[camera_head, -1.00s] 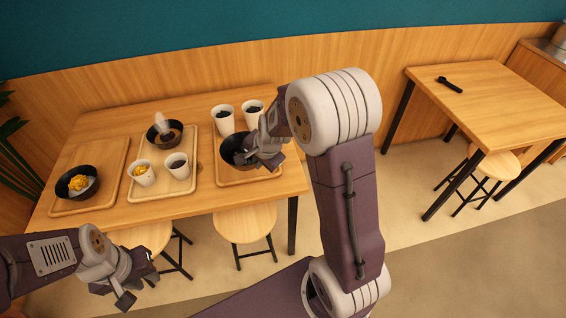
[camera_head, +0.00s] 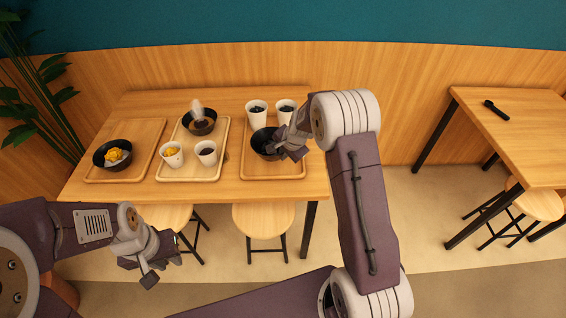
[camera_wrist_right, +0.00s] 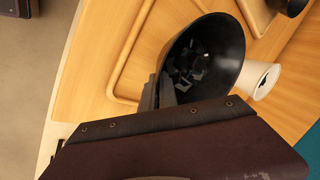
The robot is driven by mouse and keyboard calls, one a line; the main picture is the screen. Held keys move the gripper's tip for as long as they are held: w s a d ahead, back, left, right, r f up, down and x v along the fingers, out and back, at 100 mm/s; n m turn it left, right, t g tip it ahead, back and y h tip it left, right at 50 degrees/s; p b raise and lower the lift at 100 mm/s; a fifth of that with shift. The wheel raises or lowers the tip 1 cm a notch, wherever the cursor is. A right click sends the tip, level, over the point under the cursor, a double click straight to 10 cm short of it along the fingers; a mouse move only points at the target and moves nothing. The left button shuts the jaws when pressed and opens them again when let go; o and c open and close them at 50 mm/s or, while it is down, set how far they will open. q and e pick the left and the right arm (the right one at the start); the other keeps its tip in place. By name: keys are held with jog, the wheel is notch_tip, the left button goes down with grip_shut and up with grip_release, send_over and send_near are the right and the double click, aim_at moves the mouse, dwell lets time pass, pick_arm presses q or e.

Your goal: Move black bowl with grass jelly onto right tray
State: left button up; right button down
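The black bowl with grass jelly (camera_head: 262,139) is at the right tray (camera_head: 289,169), over its middle-left part. In the right wrist view the bowl (camera_wrist_right: 232,52) shows dark jelly cubes inside. My right gripper (camera_head: 284,149) is at the bowl's right rim. In the wrist view its fingers (camera_wrist_right: 158,92) lie on either side of the rim, seemingly shut on it; the dark gripper body hides part of the bowl. I cannot tell whether the bowl's base touches the tray. My left gripper (camera_head: 160,268) hangs empty in front of the table; its finger gap is unclear.
Two white cups (camera_head: 257,120) stand behind the bowl. The middle tray (camera_head: 218,172) holds a black bowl (camera_head: 205,128) and two cups. The left tray (camera_head: 147,158) holds a bowl with yellow topping (camera_head: 113,154). Stools (camera_head: 263,222) stand in front. A second table (camera_head: 520,140) is at right.

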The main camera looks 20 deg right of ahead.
jog(key=shift+w+d+f, duration=0.1)
jog(key=shift+w+d, duration=0.05)
jog(key=shift+w, duration=0.05)
notch_tip(320, 180, down, 4)
jog(key=shift+r+b, duration=0.1)
jog(key=shift+b, duration=0.8)
jog(key=shift+f, duration=0.2)
jog(key=c, duration=1.6)
grip_release()
jog(key=shift+f, duration=0.1)
jog(key=shift+c, duration=0.2)
jog(key=shift+r, duration=0.2)
jog(key=a+p+v, duration=0.1)
jog(key=p+v, duration=0.2)
jog(key=v, duration=0.9)
jog(key=s+a+n+g, duration=0.1)
jog(key=s+n+g, duration=0.1)
jog(key=s+n, duration=0.4)
jog(key=s+a+f+n+g, duration=0.1)
jog(key=s+n, duration=0.5)
jog(key=s, duration=1.1)
jog(key=shift+s+a+f+g+h, duration=0.2)
jog(key=shift+a+g+h, duration=0.2)
jog(key=shift+a+g, duration=0.1)
